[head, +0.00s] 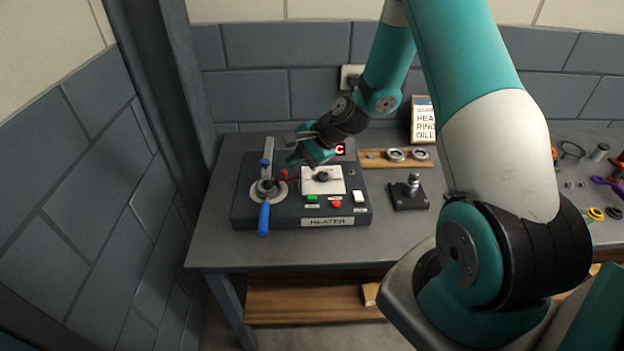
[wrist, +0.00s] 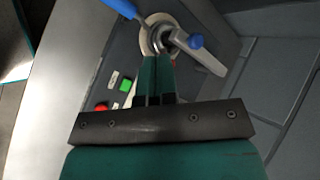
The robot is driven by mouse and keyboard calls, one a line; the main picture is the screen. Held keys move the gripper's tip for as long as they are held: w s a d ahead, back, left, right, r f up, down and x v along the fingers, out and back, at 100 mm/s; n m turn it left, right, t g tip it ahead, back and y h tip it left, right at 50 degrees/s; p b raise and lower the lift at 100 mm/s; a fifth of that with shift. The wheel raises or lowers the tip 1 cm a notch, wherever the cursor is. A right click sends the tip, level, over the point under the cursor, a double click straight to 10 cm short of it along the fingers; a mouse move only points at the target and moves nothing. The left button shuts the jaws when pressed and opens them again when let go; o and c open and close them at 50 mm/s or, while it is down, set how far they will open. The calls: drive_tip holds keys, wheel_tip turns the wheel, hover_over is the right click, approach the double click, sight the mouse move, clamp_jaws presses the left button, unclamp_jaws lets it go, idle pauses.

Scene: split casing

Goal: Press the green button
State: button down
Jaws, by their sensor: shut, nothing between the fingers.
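The green button (head: 312,198) is on the front of the dark heater box (head: 300,211), left of the red button (head: 337,204). In the wrist view the green button (wrist: 126,85) shows just left of my fingers, with the red button (wrist: 101,107) below it. My gripper (head: 287,174) is shut and empty over the heater's left part. In the wrist view its closed fingers (wrist: 157,60) point toward the round metal fitting with the blue handle. I cannot tell how high the fingertips are above the box. They appear apart from the green button.
A blue-handled lever (head: 264,219) and a metal arm with a blue knob (head: 266,160) stand at the heater's left. A white switch (head: 358,197) sits at its right. A black block with a metal post (head: 410,194) and a wooden ring board (head: 388,158) are farther right.

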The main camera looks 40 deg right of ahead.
sight(312, 198)
drive_tip(key=d+f+m+t+p, duration=0.1)
drive_tip(key=d+f+m, duration=0.2)
drive_tip(key=d+m, duration=0.1)
drive_tip(key=shift+d+f+m+t+h, duration=0.3)
drive_tip(key=shift+d+f, duration=0.05)
drive_tip(key=shift+d, duration=0.4)
drive_tip(key=shift+w, duration=0.1)
wheel_tip(312, 198, down, 9)
drive_tip(key=b, duration=0.6)
drive_tip(key=shift+r, duration=0.1)
idle(1.2)
drive_tip(key=shift+f+b, duration=0.4)
drive_tip(key=shift+b, duration=0.1)
drive_tip(key=shift+f+b, duration=0.4)
drive_tip(key=shift+f, duration=0.15)
idle(0.4)
drive_tip(key=shift+r, duration=0.2)
drive_tip(key=shift+r+p, duration=0.7)
drive_tip(key=shift+r, duration=0.1)
